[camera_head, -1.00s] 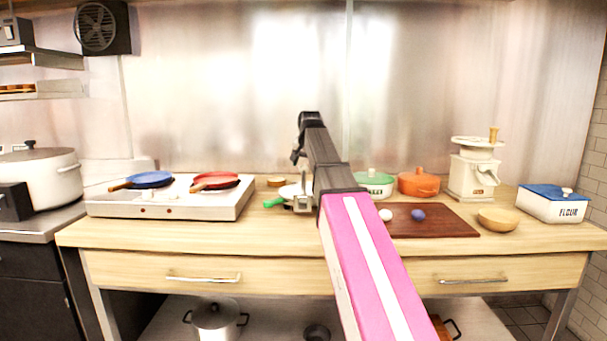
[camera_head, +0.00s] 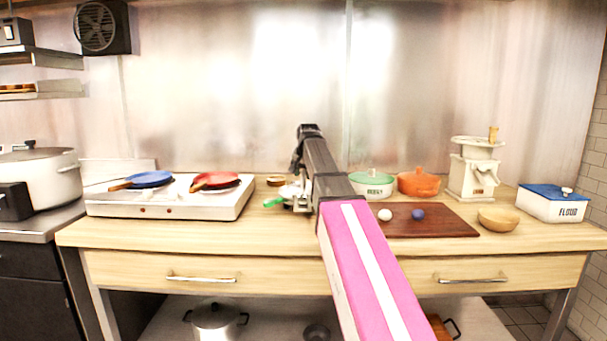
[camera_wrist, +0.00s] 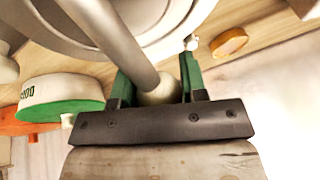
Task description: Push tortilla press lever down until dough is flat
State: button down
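In the wrist view, my gripper (camera_wrist: 158,82) has two dark green fingers set apart. A pale rounded knob (camera_wrist: 160,92) lies between them, seemingly at the end of a grey rod (camera_wrist: 110,35). I cannot tell whether both fingers touch it. The rod slants in front of a large white round body (camera_wrist: 180,20), apparently the tortilla press. In the head view, my gripper (camera_head: 300,197) is low over the counter, and my arm hides most of the white press (camera_head: 287,192). A green piece (camera_head: 274,202) sticks out to its left. Any dough in the press is hidden.
A hot plate (camera_head: 165,208) with a blue and a red pan stands left on the counter. To the right are a green-lidded pot (camera_head: 372,186), an orange pot (camera_head: 418,183), a brown board (camera_head: 440,223) with a white and a blue ball, a bowl (camera_head: 498,220) and a grinder (camera_head: 475,172).

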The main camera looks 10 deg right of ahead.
jog(key=shift+r, duration=0.35)
jog(key=c, duration=0.7)
grip_release()
jog(key=shift+s, duration=0.1)
jog(key=v, duration=1)
jog(key=shift+s+r, duration=0.15)
jog(key=shift+r, duration=0.2)
